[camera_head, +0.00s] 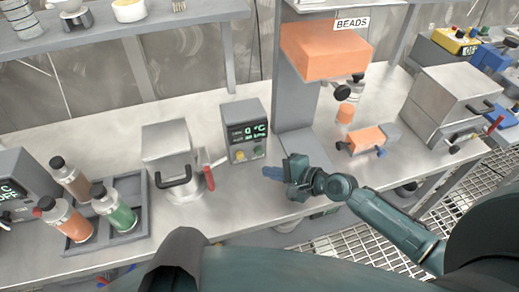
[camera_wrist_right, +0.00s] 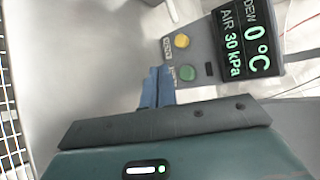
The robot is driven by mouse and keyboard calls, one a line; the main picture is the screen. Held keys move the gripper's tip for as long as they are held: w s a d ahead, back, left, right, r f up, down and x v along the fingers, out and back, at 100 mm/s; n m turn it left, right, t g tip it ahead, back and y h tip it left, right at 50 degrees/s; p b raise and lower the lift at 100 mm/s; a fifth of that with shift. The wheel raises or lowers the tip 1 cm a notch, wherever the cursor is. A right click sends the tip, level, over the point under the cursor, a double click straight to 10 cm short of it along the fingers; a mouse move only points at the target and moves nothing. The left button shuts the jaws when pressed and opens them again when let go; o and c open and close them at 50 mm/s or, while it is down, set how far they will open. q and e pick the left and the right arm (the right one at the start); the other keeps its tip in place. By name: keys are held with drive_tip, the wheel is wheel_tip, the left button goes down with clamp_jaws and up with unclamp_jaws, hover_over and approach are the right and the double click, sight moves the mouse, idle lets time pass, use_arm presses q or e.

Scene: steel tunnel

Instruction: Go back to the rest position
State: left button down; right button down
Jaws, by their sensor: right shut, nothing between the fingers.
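My right gripper (camera_head: 268,172) reaches in from the right and is over the bench in front of the grey control box. Its blue fingers are together with nothing between them. In the right wrist view the fingers (camera_wrist_right: 155,82) point toward the box's yellow and green buttons and look apart from them. The control box (camera_head: 245,131) has a lit display, which reads 0 °C and 30 kPa in the right wrist view (camera_wrist_right: 248,40). My left gripper is in neither view.
A steel bench (camera_head: 225,212) runs across the view. On it stand a lidded steel box (camera_head: 165,140) with a red lever, a tray (camera_head: 142,215) holding several bottles, and a grey column (camera_head: 297,100) under an orange hopper (camera_head: 322,55). A larger steel box (camera_head: 448,95) stands at right.

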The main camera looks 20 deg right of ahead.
drive_tip(key=shift+s, duration=0.55)
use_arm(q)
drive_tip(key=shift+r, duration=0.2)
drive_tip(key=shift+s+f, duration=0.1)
